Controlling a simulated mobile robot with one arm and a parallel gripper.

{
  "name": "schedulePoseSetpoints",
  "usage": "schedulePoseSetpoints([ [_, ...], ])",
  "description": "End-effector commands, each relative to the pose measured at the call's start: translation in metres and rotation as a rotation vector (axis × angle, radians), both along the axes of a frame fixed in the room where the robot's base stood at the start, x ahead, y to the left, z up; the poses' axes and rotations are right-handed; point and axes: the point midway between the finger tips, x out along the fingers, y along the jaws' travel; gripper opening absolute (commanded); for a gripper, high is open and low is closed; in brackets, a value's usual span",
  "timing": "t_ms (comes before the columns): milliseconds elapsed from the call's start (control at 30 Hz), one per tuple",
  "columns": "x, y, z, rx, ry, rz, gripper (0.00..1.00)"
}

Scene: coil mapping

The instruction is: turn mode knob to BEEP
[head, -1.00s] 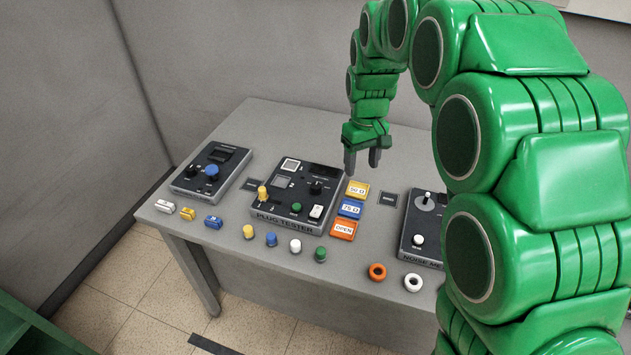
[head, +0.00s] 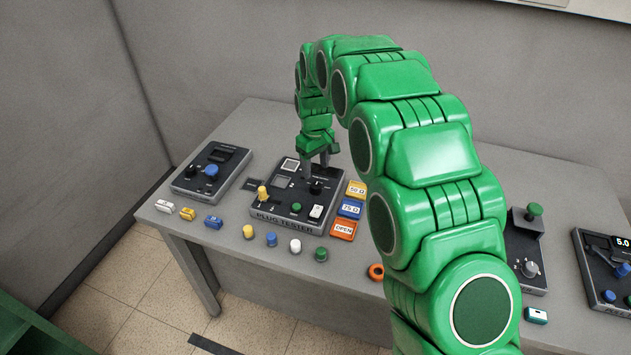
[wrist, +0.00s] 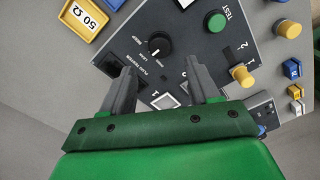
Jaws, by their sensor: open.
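The black mode knob (wrist: 160,43) sits on the plug tester (wrist: 195,58), with small labels beside it, BEEP among them. It has a pale pointer mark; I cannot tell surely which label this points at. In the head view the knob (head: 316,188) is on the right part of the plug tester (head: 268,212). My gripper (head: 316,170) is over the tester, just above and behind the knob. In the wrist view my gripper (wrist: 161,67) is open and empty, its two fingers apart, with the knob showing beyond and between their tips.
The tester also bears a green button (head: 296,208) and a yellow plug (head: 263,194). Yellow, blue and orange trays (head: 343,230) stand at its right. Several coloured plugs (head: 271,239) stand in front. Another device (head: 212,172) is at the left.

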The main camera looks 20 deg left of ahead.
Motion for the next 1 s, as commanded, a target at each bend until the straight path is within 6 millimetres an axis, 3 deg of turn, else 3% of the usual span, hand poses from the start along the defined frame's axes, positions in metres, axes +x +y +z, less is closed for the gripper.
schedulePoseSetpoints([
  [400,-0.002,-0.001,-0.057,-0.005,0.006,0.000,0.60],
  [800,-0.001,-0.001,-0.067,-0.002,0.002,0.000,0.60],
  [1000,-0.001,-0.001,-0.066,-0.001,0.002,0.000,0.30],
])
